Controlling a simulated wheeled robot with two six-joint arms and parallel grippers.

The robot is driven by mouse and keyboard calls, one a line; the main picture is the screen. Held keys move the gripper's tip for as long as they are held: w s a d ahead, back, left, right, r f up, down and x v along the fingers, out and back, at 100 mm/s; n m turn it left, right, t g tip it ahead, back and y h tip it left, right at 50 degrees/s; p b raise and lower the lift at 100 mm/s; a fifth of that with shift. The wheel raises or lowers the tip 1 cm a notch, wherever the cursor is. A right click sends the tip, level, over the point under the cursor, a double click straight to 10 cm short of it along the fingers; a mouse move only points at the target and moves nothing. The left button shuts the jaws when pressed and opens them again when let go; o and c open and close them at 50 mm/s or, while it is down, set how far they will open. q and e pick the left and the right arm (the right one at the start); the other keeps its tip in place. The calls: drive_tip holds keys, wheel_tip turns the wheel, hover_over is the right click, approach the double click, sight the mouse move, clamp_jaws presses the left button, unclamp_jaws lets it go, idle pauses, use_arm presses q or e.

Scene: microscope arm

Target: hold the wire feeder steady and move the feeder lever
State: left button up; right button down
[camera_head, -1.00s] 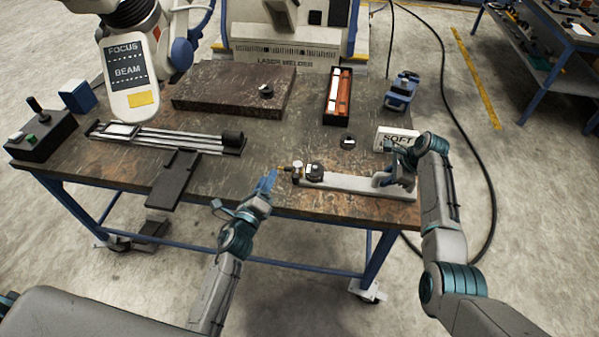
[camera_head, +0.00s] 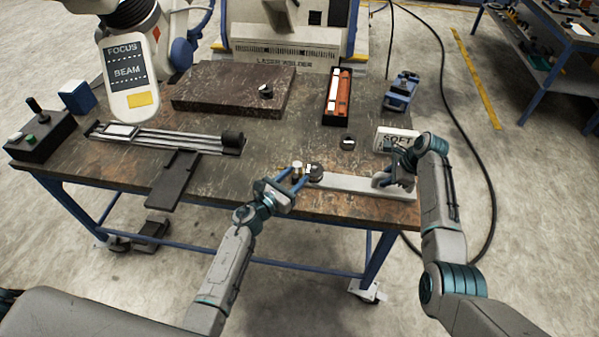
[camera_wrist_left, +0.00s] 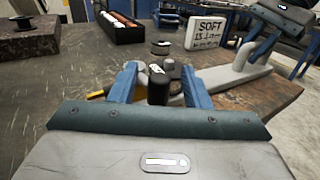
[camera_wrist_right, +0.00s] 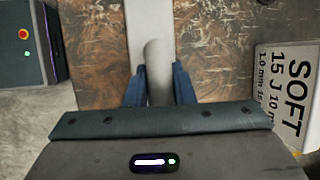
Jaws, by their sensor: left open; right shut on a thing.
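The wire feeder (camera_head: 352,184) is a long pale bar at the table's front right, with an upright grey handle at its right end. My right gripper (camera_head: 396,172) is shut on that handle (camera_wrist_right: 155,58), which stands between its fingers in the right wrist view. At the feeder's left end are a black round part (camera_head: 316,172) and a small metal cylinder (camera_head: 298,169); I cannot tell which is the lever. My left gripper (camera_head: 302,177) is open at this end. In the left wrist view the black part (camera_wrist_left: 158,88) shows between its fingers; contact is unclear.
A white SOFT card (camera_head: 397,138) stands behind the handle. A small dark cylinder (camera_head: 348,142) and a black tray (camera_head: 337,98) of rods lie behind the feeder. A slide rail (camera_head: 165,137) and dark slab (camera_head: 230,88) are to the left. The feeder lies near the table's front edge.

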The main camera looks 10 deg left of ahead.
use_arm(q)
drive_tip(key=shift+x, duration=1.4)
clamp_jaws()
drive_tip(key=shift+w+d+n+t+y, duration=0.15)
drive_tip(key=shift+n+t+y, duration=0.1)
drive_tip(key=shift+n+y, duration=0.35)
drive_tip(key=shift+d+n+t+y, duration=0.2)
drive_tip(key=shift+n+t+y, duration=0.15)
drive_tip(key=shift+y, duration=0.45)
drive_tip(key=shift+w+d+n+t+y, duration=0.1)
drive_tip(key=shift+d+n+t+y, duration=0.1)
drive_tip(key=shift+n+y, duration=0.4)
drive_tip(key=shift+a, duration=0.1)
unclamp_jaws()
drive_tip(key=v, duration=1.2)
